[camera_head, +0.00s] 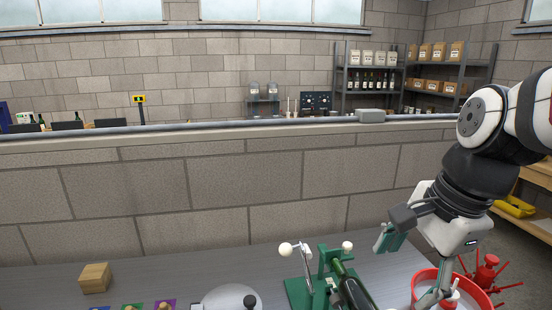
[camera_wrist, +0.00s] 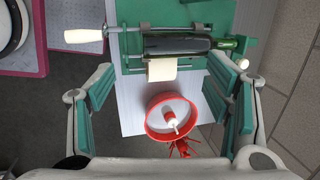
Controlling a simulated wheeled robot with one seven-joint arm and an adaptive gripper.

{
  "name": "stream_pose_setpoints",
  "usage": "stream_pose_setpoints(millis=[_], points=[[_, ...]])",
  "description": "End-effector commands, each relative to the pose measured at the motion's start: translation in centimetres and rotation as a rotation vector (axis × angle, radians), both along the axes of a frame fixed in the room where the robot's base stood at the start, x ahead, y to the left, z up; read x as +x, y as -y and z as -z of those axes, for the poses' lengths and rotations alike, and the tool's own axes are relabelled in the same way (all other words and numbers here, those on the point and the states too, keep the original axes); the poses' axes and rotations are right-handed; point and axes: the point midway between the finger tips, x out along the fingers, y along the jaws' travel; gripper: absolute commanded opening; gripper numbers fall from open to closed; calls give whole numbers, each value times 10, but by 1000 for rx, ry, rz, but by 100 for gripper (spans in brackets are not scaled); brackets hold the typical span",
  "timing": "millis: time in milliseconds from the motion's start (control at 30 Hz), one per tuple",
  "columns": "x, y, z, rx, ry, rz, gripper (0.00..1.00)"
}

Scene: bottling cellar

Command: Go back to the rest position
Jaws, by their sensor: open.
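My gripper (camera_head: 408,268) is at the right of the head view, over the right end of the grey bench. In the wrist view its two green-padded fingers (camera_wrist: 162,80) stand wide apart with nothing held between them. A green fixture (camera_head: 322,285) with white knobs holds a dark bottle (camera_head: 352,291) lying tilted. The bottle also shows in the wrist view (camera_wrist: 178,46), beyond the fingertips. A red tub (camera_head: 425,281) stands below my gripper, with a red and white piece inside. The tub (camera_wrist: 150,120) shows between the fingers in the wrist view, apart from them.
A red spiked stand (camera_head: 486,270) is right of the tub. A low block wall (camera_head: 205,195) runs behind the bench.

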Motion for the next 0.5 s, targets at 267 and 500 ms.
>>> stream_pose_setpoints(millis=[267,500], points=[[-49,-5,-21,-289,227,-715,71],[-74,-5,-26,-520,312,-1141,71]])
